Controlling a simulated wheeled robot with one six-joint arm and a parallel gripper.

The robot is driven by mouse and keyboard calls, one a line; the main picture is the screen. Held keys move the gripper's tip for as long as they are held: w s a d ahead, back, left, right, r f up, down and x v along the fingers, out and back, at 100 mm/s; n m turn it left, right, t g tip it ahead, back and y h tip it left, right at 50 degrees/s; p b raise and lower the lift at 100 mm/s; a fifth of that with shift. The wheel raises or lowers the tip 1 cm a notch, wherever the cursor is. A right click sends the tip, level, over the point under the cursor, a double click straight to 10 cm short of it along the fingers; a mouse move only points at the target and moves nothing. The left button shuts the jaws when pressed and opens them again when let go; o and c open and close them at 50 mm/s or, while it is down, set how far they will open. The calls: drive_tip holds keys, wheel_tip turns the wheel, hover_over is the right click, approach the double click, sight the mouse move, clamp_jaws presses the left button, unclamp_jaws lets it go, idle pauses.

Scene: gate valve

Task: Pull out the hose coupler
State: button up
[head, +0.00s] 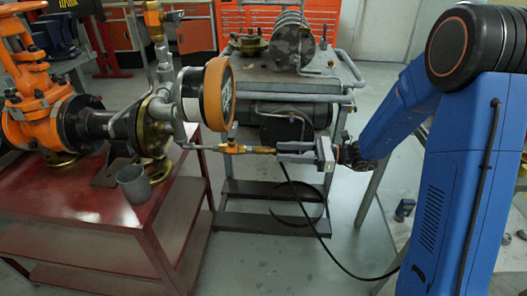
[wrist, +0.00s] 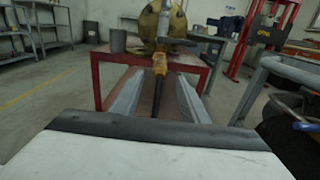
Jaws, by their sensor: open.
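The brass-orange hose coupler (head: 264,150) sits at the right end of a short horizontal fitting below the gauge. In the wrist view the coupler (wrist: 160,63) is ahead at upper centre, with a black hose (wrist: 157,103) running from it toward me. My gripper (head: 280,151) is just right of the coupler, its fingers pointing left at it. In the wrist view its two grey fingers (wrist: 157,92) are open, one on each side of the hose. I see a gap on both sides and no contact. The hose's far end is hidden below the pale wrist housing.
The red table (head: 95,222) bears an orange gate valve (head: 35,85), flanged pipe, an orange-rimmed gauge (head: 218,93) and a grey cup (head: 133,184). A grey machine bench (head: 270,190) stands behind my gripper. The hose hangs down to the right over open floor (head: 300,260).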

sight(268, 151)
drive_tip(key=shift+w+a, duration=0.1)
drive_tip(key=shift+a, duration=3.1)
drive_tip(key=shift+c, duration=0.6)
clamp_jaws()
drive_tip(key=shift+d, duration=0.1)
drive_tip(key=shift+d, duration=2.8)
